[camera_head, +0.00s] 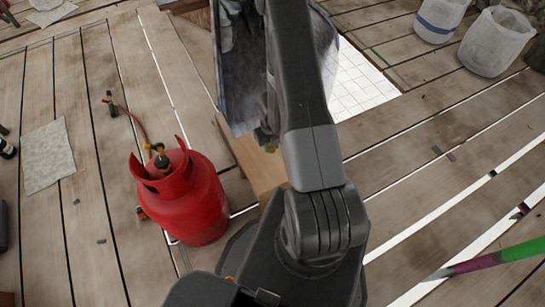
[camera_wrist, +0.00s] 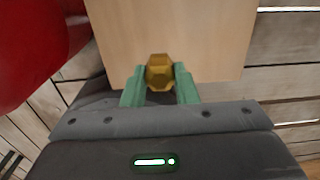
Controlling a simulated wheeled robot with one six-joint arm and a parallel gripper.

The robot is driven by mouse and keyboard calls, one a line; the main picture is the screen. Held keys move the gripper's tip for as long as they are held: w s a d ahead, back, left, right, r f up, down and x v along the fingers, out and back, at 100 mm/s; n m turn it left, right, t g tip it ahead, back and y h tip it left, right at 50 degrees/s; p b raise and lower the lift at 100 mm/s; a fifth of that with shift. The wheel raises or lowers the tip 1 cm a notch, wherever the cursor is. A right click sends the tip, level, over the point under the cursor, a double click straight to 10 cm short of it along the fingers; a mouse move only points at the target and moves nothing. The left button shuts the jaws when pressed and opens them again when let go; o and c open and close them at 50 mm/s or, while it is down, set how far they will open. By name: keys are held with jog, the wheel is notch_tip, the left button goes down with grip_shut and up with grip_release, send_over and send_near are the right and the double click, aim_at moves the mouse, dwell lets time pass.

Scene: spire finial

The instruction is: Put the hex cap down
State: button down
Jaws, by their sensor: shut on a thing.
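The hex cap (camera_wrist: 160,72) is a small gold six-sided piece in the wrist view. My gripper (camera_wrist: 160,84) has green fingers, one on each side of the cap, and is shut on it. Behind the cap is a pale wooden surface (camera_wrist: 195,35); I cannot tell whether the cap touches it. In the head view my gripper (camera_head: 267,142) is mostly hidden by my arm, with a small gold bit of the cap (camera_head: 270,148) showing over the pale wood (camera_head: 256,168).
A red gas cylinder (camera_head: 184,198) with a hose stands close left of the wood, and also shows in the wrist view (camera_wrist: 35,45). White buckets (camera_head: 490,42) stand at the upper right. A green and purple pole (camera_head: 500,257) is at the lower right. The plank floor has gaps.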

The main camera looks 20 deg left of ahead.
aim_at(271, 163)
jog(key=shift+s+a+f+b, duration=0.15)
jog(key=shift+f+b, duration=0.15)
jog(key=shift+f, duration=0.15)
notch_tip(271, 163, down, 9)
jog(key=b, duration=0.8)
jog(key=shift+f+b, duration=0.15)
jog(key=shift+b, duration=0.2)
jog(key=c, duration=1.1)
grip_release()
jog(key=shift+c, duration=0.2)
notch_tip(271, 163, up, 12)
jog(key=p, duration=1.1)
jog(key=shift+p, duration=0.3)
